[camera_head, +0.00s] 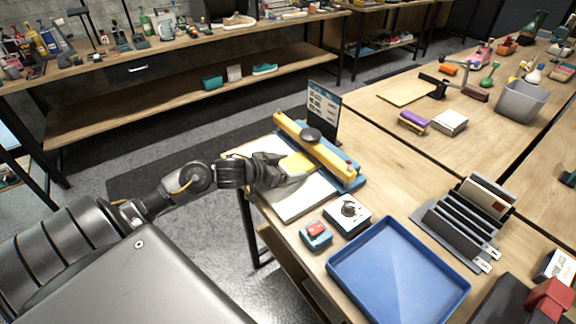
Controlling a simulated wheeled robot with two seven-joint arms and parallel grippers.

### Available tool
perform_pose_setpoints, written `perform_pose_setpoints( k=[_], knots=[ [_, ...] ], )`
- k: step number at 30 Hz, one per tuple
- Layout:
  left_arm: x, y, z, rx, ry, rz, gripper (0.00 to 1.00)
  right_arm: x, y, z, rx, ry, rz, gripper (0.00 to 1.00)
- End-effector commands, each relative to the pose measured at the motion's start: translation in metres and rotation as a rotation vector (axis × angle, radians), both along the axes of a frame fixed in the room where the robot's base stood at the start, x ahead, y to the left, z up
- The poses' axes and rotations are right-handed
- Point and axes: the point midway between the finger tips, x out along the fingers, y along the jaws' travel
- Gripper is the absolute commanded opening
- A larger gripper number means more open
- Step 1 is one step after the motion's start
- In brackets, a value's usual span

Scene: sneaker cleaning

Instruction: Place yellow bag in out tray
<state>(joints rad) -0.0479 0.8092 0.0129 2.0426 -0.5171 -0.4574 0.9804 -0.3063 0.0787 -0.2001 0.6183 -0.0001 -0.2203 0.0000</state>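The yellow bag (298,163) lies flat at the sealer, a blue-based device with a yellow arm (323,152) and a round black knob. My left gripper (286,172) reaches in from the left, with its fingers at the bag's left edge. The fingers partly cover the bag, and I cannot tell whether they are closed on it. A shallow blue tray (345,262), the likely out tray, lies empty at the front of the table. My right gripper is not in view.
A white box with a black dial (347,213) and a blue box with a red button (315,235) stand between sealer and tray. A black slotted rack (462,226) is right of the tray. An upright sign (323,112) stands behind the sealer.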

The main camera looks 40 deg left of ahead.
Motion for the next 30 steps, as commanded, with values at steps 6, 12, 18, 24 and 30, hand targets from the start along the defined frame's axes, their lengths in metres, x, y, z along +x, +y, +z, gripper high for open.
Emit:
perform_pose_setpoints(
  k=[6, 12, 18, 24, 30],
  knots=[
    [-0.001, 0.002, 0.000, 0.001, 0.000, 0.003, 0.98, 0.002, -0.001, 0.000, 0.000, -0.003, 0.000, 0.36],
    [-0.001, 0.002, 0.000, 0.001, 0.000, 0.003, 0.98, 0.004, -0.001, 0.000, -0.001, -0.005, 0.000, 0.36],
    [-0.001, 0.002, -0.005, 0.004, -0.002, 0.003, 0.98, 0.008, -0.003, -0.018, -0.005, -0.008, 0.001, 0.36],
    [-0.038, 0.013, 0.013, 0.007, 0.003, 0.000, 0.98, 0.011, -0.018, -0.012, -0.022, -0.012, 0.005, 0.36],
    [-0.068, 0.023, 0.027, 0.002, 0.003, 0.003, 0.98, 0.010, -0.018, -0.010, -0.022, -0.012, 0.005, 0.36]
  ],
)
